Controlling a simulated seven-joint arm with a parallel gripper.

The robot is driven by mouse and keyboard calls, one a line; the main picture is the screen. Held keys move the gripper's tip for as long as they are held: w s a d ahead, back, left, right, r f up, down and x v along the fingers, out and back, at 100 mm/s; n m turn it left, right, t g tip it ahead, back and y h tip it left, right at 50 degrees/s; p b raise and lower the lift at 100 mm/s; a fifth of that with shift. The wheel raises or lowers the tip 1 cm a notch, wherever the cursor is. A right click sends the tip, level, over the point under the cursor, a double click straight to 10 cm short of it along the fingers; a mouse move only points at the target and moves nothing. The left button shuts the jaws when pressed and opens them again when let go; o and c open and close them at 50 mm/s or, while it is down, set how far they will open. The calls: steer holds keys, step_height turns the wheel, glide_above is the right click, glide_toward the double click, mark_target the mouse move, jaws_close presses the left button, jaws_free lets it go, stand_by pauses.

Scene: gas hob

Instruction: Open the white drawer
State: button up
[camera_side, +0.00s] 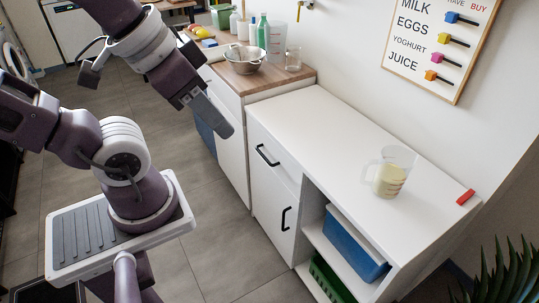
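The white drawer (285,172) is at the top left of the white cabinet (330,125), with a black bar handle (267,156) on its front. Its front looks flush with the cabinet, so it appears closed. My gripper (226,132) hangs in the air to the left of the drawer and a little higher in the picture, apart from the handle. Its fingers are seen from the side and overlap, so I cannot tell whether they are open. Nothing shows held in it.
A white door (265,205) with a black handle is below the drawer. A measuring jug (391,172) and a red object (466,197) stand on the cabinet top. Open shelves hold a blue bin (352,245) and a green crate (328,282). Floor before the cabinet is clear.

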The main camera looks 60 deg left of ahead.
steer(key=w+a+r+m+t+y, duration=0.1)
steer(key=w+a+r+t+y, duration=0.15)
steer(key=w+a+r, duration=0.45)
steer(key=w+a+r+t+y, duration=0.2)
steer(key=w+a+r+y, duration=0.2)
steer(key=w+a, duration=0.6)
steer(key=w+a+m+t, duration=0.2)
steer(key=a+m, duration=0.3)
steer(key=a, duration=0.3)
steer(key=w+a+m+t, duration=0.3)
steer(key=a+m, duration=0.3)
steer(key=a, duration=0.2)
steer(key=s+d+f+m+h, duration=0.1)
steer(key=s+f+m+h, duration=0.15)
steer(key=f, duration=2.45)
steer(key=s+f+m+h, duration=0.2)
steer(key=f+m+h, duration=0.2)
steer(key=f, duration=2.3)
steer(key=x, duration=0.8)
steer(key=shift+f, duration=0.35)
steer(key=shift+s+d+n+t, duration=0.1)
steer(key=shift+n+t, duration=0.15)
jaws_close()
